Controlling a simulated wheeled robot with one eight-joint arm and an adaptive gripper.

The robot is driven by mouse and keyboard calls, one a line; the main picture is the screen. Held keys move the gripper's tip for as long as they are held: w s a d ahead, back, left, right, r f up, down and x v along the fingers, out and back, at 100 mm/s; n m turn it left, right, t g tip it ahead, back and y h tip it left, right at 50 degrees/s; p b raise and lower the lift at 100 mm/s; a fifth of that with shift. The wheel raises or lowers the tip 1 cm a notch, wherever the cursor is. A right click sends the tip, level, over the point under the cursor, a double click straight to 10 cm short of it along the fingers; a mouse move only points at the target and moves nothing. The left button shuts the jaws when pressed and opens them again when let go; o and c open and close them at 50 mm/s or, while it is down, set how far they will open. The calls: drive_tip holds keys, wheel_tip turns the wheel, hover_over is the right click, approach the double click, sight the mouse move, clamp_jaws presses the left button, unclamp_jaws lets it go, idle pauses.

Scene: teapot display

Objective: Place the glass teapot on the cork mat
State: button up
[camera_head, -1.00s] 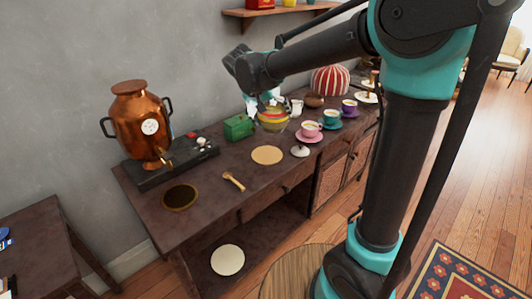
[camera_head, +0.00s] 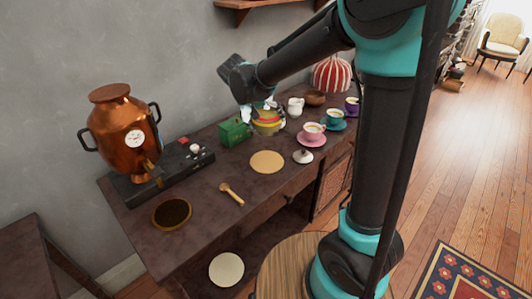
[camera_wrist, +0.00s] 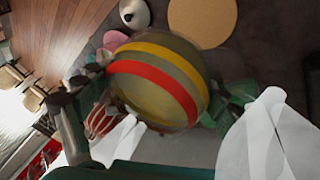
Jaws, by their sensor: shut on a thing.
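The glass teapot (camera_head: 268,124), with yellow and red bands, is at the back of the dark wooden counter, partly hidden by my gripper (camera_head: 262,107). In the wrist view its rounded body (camera_wrist: 155,88) fills the middle, with the white fingers of my gripper (camera_wrist: 190,140) at the lower left and right. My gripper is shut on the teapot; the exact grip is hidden. I cannot tell whether the teapot touches the counter. The round tan cork mat (camera_head: 267,162) lies bare in front of it. The mat also shows at the top of the wrist view (camera_wrist: 203,20).
A green box (camera_head: 234,131) stands close left of the teapot. A white lid (camera_head: 302,156) and a pink cup (camera_head: 312,132) are to its right. A wooden spoon (camera_head: 231,194), a dark round tray (camera_head: 172,213) and a copper samovar (camera_head: 120,125) are farther left.

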wheel_tip(320, 180, down, 14)
drive_tip(key=shift+f, duration=0.1)
idle(0.5)
drive_tip(key=shift+f, duration=0.1)
drive_tip(key=o, duration=1.6)
drive_tip(key=shift+o, duration=0.2)
drive_tip(key=v, duration=1.2)
drive_tip(key=s+d+f+g+y, duration=0.1)
drive_tip(key=s+d, duration=0.2)
drive_tip(key=d, duration=0.5)
drive_tip(key=s+d+f+y, duration=0.1)
drive_tip(key=s+d, duration=0.2)
drive_tip(key=d, duration=0.4)
drive_tip(key=s+d+f+t+y, duration=0.1)
drive_tip(key=s+d+f+y, duration=0.1)
drive_tip(key=s+d+f, duration=0.3)
drive_tip(key=shift+s+d+n, duration=0.3)
drive_tip(key=shift+s+d, duration=1.55)
drive_tip(key=shift+s, duration=1.4)
